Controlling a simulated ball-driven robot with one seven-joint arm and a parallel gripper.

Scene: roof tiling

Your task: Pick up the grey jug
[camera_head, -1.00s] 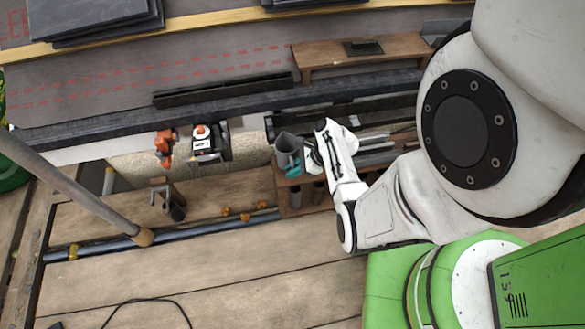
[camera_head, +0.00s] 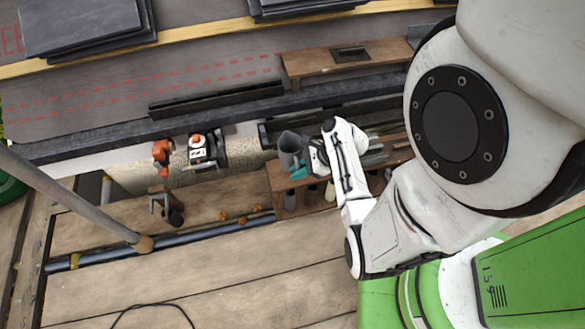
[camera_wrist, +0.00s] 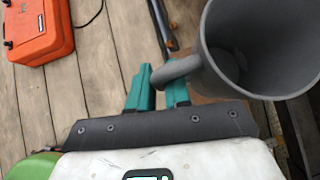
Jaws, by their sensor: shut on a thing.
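The grey jug (camera_head: 289,148) is at the left end of the wooden bench, next to my gripper (camera_head: 300,168). In the wrist view the jug (camera_wrist: 262,50) is large at the upper right, its open mouth facing the camera and its handle pointing left. My gripper's teal fingers (camera_wrist: 160,92) stand on either side of the handle and are shut on it. I cannot tell whether the jug's base still touches the bench.
The wooden bench (camera_head: 276,178) holds several grey lengths right of the jug. An orange-and-white tool (camera_head: 200,149) and an orange tool (camera_head: 162,152) lie to the left. An orange case (camera_wrist: 38,30) lies on the planks. A grey pole (camera_head: 75,200) slants at the left.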

